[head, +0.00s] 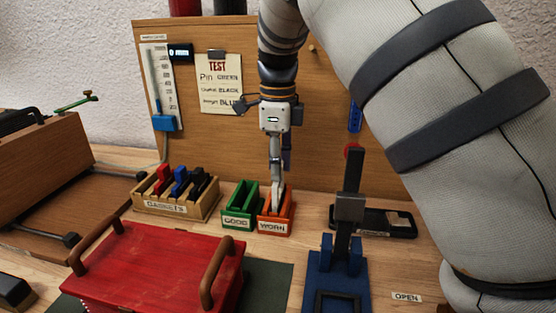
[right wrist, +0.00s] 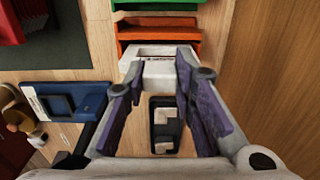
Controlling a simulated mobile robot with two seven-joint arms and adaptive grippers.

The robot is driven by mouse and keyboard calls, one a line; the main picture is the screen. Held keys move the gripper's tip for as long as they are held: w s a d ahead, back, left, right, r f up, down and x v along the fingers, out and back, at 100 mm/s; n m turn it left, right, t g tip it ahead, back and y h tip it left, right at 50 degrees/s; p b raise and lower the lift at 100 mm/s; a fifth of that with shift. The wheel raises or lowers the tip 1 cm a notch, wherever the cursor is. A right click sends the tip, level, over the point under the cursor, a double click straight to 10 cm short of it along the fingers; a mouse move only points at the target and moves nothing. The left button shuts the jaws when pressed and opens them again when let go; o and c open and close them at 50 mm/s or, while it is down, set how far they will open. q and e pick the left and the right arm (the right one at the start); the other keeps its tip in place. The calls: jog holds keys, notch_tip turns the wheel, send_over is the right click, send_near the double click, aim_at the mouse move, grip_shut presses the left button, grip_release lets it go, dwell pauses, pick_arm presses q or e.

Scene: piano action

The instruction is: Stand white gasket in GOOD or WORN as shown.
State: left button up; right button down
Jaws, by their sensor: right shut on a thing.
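My right gripper (head: 277,205) reaches down at the orange WORN bin (head: 274,226), its fingertips at or within the bin's opening. In the right wrist view my right gripper (right wrist: 160,72) is shut on a white piece (right wrist: 160,74), apparently the white gasket, in front of the orange bin (right wrist: 180,40). Whether it touches the bin floor is hidden. In the head view the fingers hide the gasket. The green GOOD bin (head: 236,221) stands just left of the WORN bin, with no gasket visible inside. My left gripper is not in view.
A wooden gasket tray (head: 165,208) holds red, blue and black pieces. A blue stand with a black lever (head: 340,270) stands front right. A red box with brown handles (head: 150,270) is front left. A TEST note (head: 218,85) and a gauge (head: 160,85) hang on the back board.

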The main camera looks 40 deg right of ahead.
jog(key=shift+f, duration=1.5)
dwell(0.8)
jog(key=c, duration=1)
grip_release()
jog(key=shift+r, duration=3.8)
